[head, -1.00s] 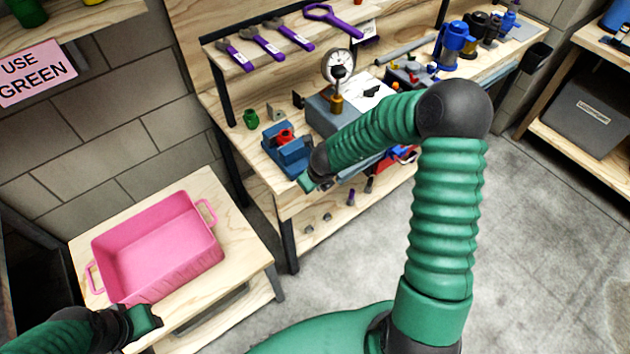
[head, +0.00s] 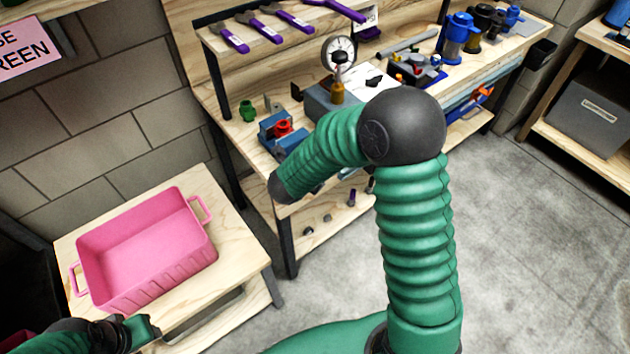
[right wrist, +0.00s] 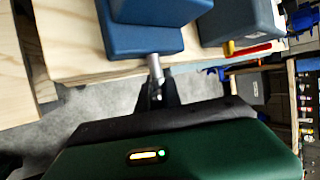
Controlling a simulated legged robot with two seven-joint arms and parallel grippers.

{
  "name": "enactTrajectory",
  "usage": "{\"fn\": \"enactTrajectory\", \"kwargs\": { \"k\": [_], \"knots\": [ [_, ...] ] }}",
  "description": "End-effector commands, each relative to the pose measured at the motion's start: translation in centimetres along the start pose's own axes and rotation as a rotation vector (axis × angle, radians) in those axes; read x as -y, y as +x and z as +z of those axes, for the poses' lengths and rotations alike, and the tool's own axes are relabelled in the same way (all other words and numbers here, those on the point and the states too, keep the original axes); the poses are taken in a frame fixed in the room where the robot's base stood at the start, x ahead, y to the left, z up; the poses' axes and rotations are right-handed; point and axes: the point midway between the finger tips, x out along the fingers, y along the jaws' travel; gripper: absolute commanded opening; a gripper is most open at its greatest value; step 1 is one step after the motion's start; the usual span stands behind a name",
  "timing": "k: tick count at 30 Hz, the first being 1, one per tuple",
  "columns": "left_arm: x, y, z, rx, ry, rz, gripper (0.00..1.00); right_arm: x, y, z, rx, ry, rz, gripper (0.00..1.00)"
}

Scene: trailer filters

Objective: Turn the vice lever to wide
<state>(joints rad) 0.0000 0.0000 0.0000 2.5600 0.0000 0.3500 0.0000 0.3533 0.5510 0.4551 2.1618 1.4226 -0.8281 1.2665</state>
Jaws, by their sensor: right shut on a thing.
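The blue vice (head: 272,128) stands at the left front edge of the wooden workbench, with a red part (head: 283,127) between its jaws. In the right wrist view the blue vice (right wrist: 150,42) is at the top, and its short silver lever (right wrist: 154,66) hangs down from it. My right gripper (right wrist: 156,92) is shut on the lever just below the vice body. In the head view my right forearm hides this gripper and the lever. My left gripper (head: 148,328) is at the lower left, beside the pink bin and away from the vice; its jaw opening is unclear.
A pink bin (head: 112,300) sits on a low wooden table at left. On the workbench are a green part (head: 247,110), a dial gauge (head: 338,52) on a grey block, and blue parts (head: 456,38). Purple-handled tools (head: 262,30) hang above. The concrete floor (head: 530,250) at right is clear.

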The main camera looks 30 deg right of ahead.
Motion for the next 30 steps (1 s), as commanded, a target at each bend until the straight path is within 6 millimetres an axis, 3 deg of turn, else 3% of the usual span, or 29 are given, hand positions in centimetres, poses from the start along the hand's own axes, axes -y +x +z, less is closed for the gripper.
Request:
{"fn": "enactTrajectory", "kwargs": {
  "k": [1,18,30],
  "knots": [
    [0.0,1.2,0.3,0.000,0.000,0.000,0.36,-0.7,0.4,-0.2,0.001,-0.021,-0.036,0.00],
    [0.0,8.9,2.1,0.000,0.000,0.000,0.36,-0.3,0.5,-0.3,-0.002,-0.222,-0.525,0.00],
    [0.0,12.6,3.0,0.000,0.000,0.000,0.36,0.1,0.2,-0.2,-0.003,-0.319,-0.750,0.00]
  ]
}}
